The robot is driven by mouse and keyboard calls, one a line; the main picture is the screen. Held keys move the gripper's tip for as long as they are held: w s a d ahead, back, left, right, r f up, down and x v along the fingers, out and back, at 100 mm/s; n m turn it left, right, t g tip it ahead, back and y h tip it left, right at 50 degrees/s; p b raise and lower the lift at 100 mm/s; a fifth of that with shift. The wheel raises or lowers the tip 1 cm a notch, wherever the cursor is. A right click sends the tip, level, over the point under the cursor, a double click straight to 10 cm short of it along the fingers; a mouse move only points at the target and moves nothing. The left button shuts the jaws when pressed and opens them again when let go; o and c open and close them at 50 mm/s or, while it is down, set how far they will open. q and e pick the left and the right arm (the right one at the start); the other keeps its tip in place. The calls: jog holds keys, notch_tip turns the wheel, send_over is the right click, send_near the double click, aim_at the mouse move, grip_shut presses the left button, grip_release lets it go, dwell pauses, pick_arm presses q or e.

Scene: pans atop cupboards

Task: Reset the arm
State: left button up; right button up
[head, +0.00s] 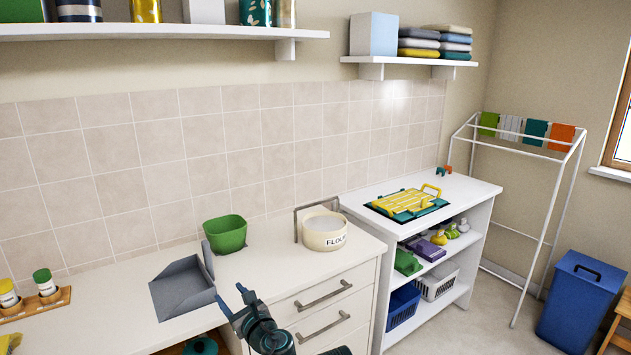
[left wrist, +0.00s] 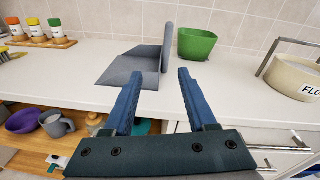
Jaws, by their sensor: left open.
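My left arm reaches up from the bottom of the head view, with its left gripper (head: 233,299) in front of the counter edge. In the left wrist view the two blue fingers of the left gripper (left wrist: 156,98) are apart with nothing between them. A grey dustpan-like tray (head: 182,288) lies on the counter just beyond the fingers, and it also shows in the left wrist view (left wrist: 130,69). The gripper does not appear to hold it. My right gripper is not in view.
A green bowl (head: 225,234) and a flour tin (head: 324,232) stand on the white counter (head: 270,265). Spice jars (head: 43,281) stand at the left. A blue bin (head: 582,305) stands on the floor at right.

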pick_arm(q)
jog(key=s+d+f+n+g+h+p, duration=0.2)
jog(key=s+f+n+g+h+p, duration=0.15)
jog(key=s+f+n+g, duration=0.65)
jog(key=s+d+f+n+g+h+p, duration=0.2)
jog(key=s+d+n+g+h+p, duration=0.1)
jog(key=s+d+n, duration=0.8)
jog(key=shift+s+d+n+g+h+p, duration=0.35)
jog(key=shift+d+n+h+p, duration=0.35)
jog(key=shift+h, duration=0.55)
jog(key=shift+w, duration=0.1)
